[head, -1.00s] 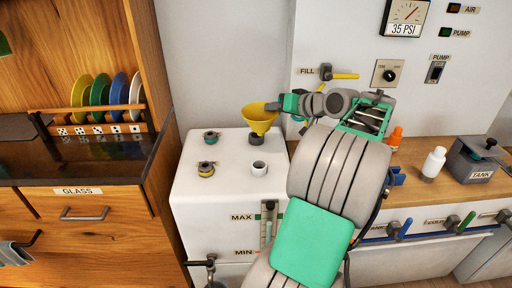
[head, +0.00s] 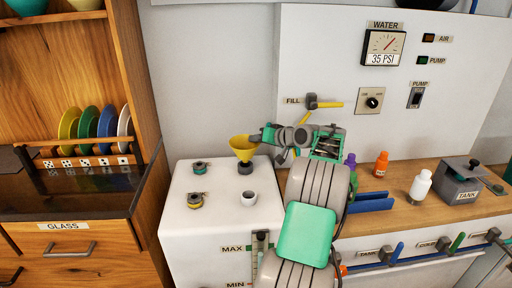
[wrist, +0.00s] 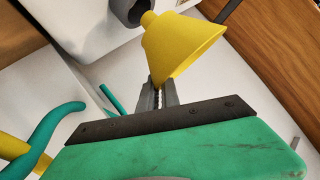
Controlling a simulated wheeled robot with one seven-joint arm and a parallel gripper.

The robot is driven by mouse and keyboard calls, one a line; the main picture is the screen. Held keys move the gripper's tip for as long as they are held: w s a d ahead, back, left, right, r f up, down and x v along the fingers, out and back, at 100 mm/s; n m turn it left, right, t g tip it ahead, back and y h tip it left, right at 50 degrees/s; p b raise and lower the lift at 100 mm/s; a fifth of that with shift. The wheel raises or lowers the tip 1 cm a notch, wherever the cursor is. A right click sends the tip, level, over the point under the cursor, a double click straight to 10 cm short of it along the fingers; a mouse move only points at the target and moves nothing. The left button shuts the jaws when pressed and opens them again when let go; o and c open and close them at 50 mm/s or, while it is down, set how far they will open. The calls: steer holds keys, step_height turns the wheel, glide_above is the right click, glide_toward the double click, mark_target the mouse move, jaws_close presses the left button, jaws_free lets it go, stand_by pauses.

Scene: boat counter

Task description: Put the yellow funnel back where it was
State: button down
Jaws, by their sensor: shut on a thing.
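The yellow funnel (head: 244,149) is upright, wide mouth up, directly over a dark round port (head: 246,168) on top of the white tank (head: 212,228). My gripper (head: 265,136) reaches in from the right and is shut on the funnel's rim side. In the wrist view the funnel (wrist: 182,46) is between my fingertips (wrist: 160,95), with its narrow end at the dark port (wrist: 130,10). I cannot tell whether the spout is inside the port or just above it.
The tank top also carries a green-ringed fitting (head: 199,167), a yellow-ringed fitting (head: 195,201) and a white open neck (head: 249,198). The yellow fill valve handle (head: 328,104) is on the wall panel above my gripper. Bottles stand on the wooden counter (head: 400,210) at right.

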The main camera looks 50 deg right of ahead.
steer(key=shift+w+d+f, duration=0.1)
steer(key=shift+w+f, duration=0.05)
steer(key=shift+f, duration=1.95)
steer(key=c, duration=1.6)
jaws_free()
